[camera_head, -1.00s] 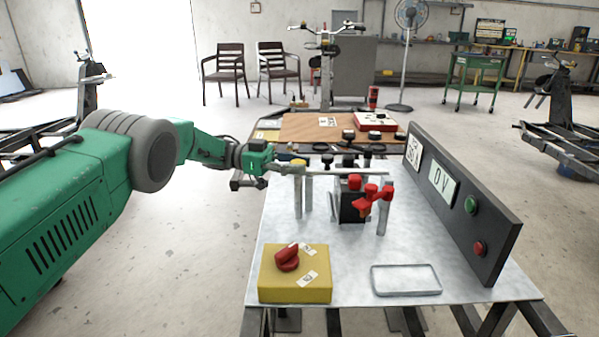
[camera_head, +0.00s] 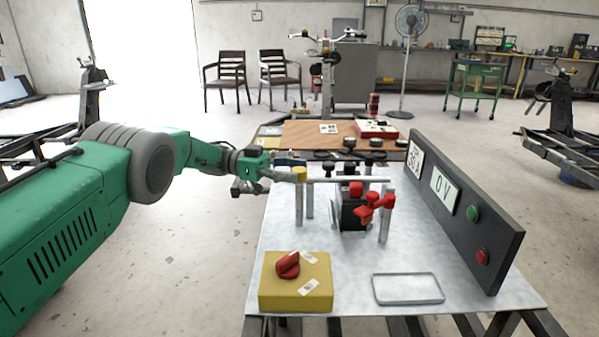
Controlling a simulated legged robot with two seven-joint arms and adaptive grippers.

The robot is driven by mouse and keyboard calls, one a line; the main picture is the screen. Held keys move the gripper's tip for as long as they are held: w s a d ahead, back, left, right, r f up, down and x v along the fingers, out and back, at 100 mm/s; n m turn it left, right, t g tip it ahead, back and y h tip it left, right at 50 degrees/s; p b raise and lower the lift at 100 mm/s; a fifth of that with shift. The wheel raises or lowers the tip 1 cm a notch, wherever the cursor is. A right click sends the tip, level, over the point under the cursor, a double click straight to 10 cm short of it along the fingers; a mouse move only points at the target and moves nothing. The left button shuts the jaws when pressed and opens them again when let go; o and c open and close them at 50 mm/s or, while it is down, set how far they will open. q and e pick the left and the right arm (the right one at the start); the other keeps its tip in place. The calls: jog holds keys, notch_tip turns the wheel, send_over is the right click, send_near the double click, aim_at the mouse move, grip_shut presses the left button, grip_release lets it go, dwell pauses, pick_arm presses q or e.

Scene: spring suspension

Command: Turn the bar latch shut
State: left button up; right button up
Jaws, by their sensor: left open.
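The bar latch (camera_head: 345,180) is a thin grey bar lying roughly level across the upright metal posts at the back of the grey plate. A yellow cap (camera_head: 299,174) sits at its left end. Red clamp-like knobs (camera_head: 372,200) and a black block (camera_head: 350,215) stand below and in front of the bar. My left gripper (camera_head: 281,177) is open, just left of the yellow cap. Whether its fingers touch the cap or bar I cannot tell. My right gripper is not in view.
A yellow box with a red rotary knob (camera_head: 288,264) sits at the plate's front left. A dark panel (camera_head: 465,210) with a display and green and red buttons edges the right side. The plate's front middle is clear.

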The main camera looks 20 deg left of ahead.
pick_arm(q)
jog(key=a, duration=0.6)
jog(key=shift+w+a, duration=0.15)
jog(key=shift+a, duration=0.1)
